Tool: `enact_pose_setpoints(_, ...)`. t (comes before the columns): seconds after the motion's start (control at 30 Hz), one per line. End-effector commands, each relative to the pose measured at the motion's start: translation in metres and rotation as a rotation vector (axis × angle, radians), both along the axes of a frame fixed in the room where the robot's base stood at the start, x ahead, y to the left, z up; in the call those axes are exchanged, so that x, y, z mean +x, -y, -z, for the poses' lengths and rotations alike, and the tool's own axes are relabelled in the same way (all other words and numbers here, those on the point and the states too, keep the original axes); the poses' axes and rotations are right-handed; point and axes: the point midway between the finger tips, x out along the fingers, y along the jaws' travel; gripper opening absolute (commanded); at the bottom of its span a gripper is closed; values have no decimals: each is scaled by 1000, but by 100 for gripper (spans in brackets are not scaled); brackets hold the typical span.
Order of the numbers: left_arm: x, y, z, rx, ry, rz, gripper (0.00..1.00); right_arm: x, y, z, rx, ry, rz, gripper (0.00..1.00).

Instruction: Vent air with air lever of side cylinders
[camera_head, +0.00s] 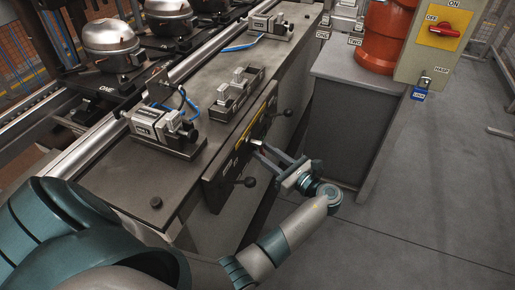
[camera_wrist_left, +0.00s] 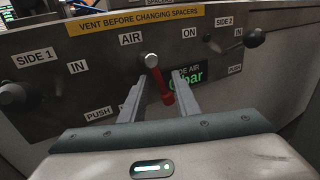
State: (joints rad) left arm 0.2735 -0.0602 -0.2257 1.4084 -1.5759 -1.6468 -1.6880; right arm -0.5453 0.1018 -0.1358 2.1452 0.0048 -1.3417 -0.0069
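The air lever (camera_wrist_left: 166,92), a red handle on a silver pivot, sits on the dark panel (camera_wrist_left: 60,60) under the labels AIR and ON. It hangs down, tilted slightly right. My left gripper (camera_wrist_left: 156,103) is open, one finger on each side of the red handle; contact is unclear. In the head view my left gripper (camera_head: 259,149) reaches to the panel front. Black side knobs stand at the panel's left (camera_wrist_left: 12,95) and right (camera_wrist_left: 253,38). A side cylinder (camera_head: 165,130) sits on the bench top, another (camera_head: 270,26) farther back. My right gripper is out of view.
A green pressure display (camera_wrist_left: 187,78) is partly hidden behind the lever and finger. A grey cabinet (camera_head: 350,130) stands right of the bench, with an orange cylinder (camera_head: 385,38) and a red switch (camera_head: 445,29) by it. The floor at right is clear.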

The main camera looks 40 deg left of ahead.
Motion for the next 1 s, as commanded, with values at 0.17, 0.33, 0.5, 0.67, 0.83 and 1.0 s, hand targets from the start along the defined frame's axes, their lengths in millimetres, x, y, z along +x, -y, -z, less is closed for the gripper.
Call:
enact_pose_setpoints(0.17, -1, 4, 0, -1, -1, 0, 29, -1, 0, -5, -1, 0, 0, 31)
enact_pose_setpoints(0.33, -1, 4, 0, 0, -1, 0, 29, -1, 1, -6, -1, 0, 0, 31)
enact_pose_setpoints(0.5, -1, 4, 0, 0, -1, 0, 19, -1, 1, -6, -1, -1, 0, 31)
enact_pose_setpoints(0.67, -1, 4, 0, 0, -1, 0, 0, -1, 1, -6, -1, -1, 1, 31)
enact_pose_setpoints(0.83, 0, 3, 0, 1, -1, 1, 0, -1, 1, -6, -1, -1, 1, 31)
enact_pose_setpoints(1.0, 0, 3, -1, 1, -3, 2, 0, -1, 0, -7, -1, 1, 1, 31)
